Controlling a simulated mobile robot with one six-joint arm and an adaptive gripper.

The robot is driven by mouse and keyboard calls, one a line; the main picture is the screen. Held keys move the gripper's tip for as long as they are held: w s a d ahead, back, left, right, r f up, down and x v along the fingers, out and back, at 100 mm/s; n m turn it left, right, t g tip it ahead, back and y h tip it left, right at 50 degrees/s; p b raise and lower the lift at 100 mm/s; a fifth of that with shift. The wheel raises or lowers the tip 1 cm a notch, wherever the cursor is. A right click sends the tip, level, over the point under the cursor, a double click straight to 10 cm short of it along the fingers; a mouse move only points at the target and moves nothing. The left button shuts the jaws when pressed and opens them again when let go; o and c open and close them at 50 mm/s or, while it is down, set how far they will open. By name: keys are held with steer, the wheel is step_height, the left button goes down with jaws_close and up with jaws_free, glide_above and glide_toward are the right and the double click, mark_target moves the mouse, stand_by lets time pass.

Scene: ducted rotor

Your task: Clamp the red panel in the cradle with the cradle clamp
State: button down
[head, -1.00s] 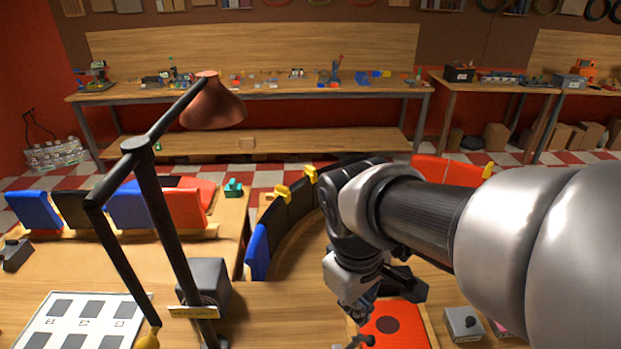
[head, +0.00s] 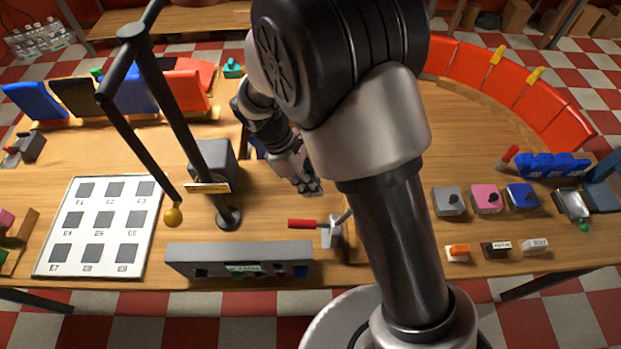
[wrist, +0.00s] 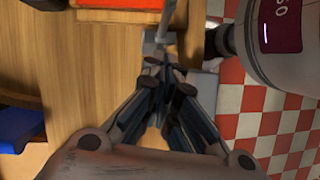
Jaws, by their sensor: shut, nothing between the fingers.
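My gripper (head: 308,188) is shut and empty. It hangs over the table left of my upper arm, behind the clamp as the head view sees it. The cradle clamp shows there as a grey metal body (head: 333,236) with a red handle (head: 303,223) lying out to the left. In the wrist view my shut fingertips (wrist: 165,68) are close to grey clamp metal (wrist: 167,30); I cannot tell if they touch. A strip of the red panel (wrist: 120,3) shows at that view's top edge, by a wooden edge. My arm hides the panel and cradle in the head view.
A lamp stand (head: 228,217) and a grey box (head: 212,165) stand left of my gripper. A long grey console (head: 238,263) lies at the front edge. Several small boxes (head: 486,199) are at right. A curved row of red panels (head: 515,80) stands behind.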

steer(key=s+d+f+b, duration=0.1)
steer(key=d+f, duration=0.4)
steer(key=f, duration=0.2)
steer(key=shift+s+d, duration=0.35)
steer(key=shift+d, duration=0.05)
